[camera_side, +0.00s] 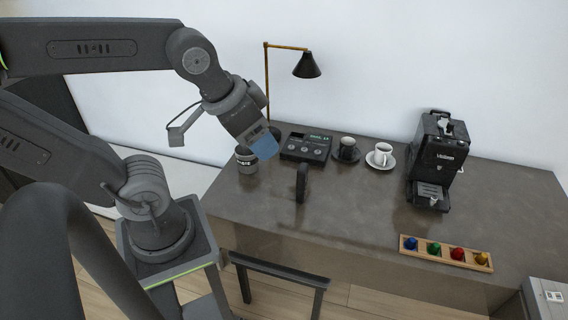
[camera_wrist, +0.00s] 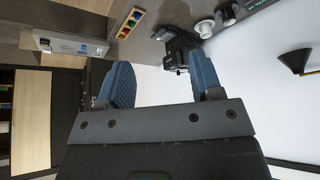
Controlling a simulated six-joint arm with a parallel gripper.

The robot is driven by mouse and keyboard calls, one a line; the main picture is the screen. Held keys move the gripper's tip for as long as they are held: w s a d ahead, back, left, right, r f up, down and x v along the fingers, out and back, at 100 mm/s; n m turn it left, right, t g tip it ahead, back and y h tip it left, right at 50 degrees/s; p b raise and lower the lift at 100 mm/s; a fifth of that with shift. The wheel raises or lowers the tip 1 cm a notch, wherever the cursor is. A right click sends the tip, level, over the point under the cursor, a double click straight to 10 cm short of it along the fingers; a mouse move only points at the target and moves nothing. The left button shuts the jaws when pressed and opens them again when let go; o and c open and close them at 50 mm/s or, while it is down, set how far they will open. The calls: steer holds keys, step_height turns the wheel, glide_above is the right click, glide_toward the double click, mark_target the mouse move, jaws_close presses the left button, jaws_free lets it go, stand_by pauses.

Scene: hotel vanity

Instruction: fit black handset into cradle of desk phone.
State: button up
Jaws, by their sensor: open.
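The black handset (camera_side: 302,183) stands on the counter in the side view, looking upright on a narrow edge, in front of the desk phone (camera_side: 306,147). The phone is a dark box with buttons and a small green display. I cannot make out its cradle clearly. My gripper (camera_side: 266,147) has blue fingers and is in the air to the left of the phone and handset, apart from both. In the wrist view my gripper (camera_wrist: 163,78) shows its two fingers spread with nothing between them. A corner of the phone (camera_wrist: 256,4) shows at the top edge there. I cannot see the handset in the wrist view.
A dark cup (camera_side: 246,160) stands beside my gripper, near a black-shaded lamp (camera_side: 307,66). A black mug (camera_side: 347,149), a white cup (camera_side: 382,154) and a coffee machine (camera_side: 438,158) are to the right. A capsule tray (camera_side: 445,252) lies near the front edge. The counter around the handset is clear.

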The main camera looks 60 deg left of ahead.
mark_target(300, 179)
steer(key=w+a+f+m+g+y, duration=0.2)
steer(key=a+f+m+g+y, duration=0.3)
steer(key=f, duration=0.3)
steer(key=w+a+f+m+g+y, duration=0.1)
steer(key=a+f+m+g+y, duration=0.1)
steer(key=a+f+m+y, duration=0.35)
steer(key=w+d+f+m+t+y, duration=0.1)
steer(key=w+d+f+m+t, duration=0.1)
steer(key=w+f+m+t, duration=0.4)
steer(key=w+d+f+m+t+y, duration=0.1)
steer(key=w+d+f+m+t, duration=0.1)
steer(key=f+m+t, duration=0.75)
steer(key=shift+m+g, duration=0.5)
steer(key=shift+g, duration=0.15)
steer(key=x, duration=0.5)
steer(key=f+x, duration=0.1)
steer(key=x, duration=0.2)
steer(key=shift+s+a, duration=0.1)
steer(key=shift+a, duration=0.3)
steer(key=shift+x, duration=2.65)
steer(key=shift+s+a+f, duration=0.15)
steer(key=shift+f, duration=0.05)
steer(key=shift+c, duration=0.2)
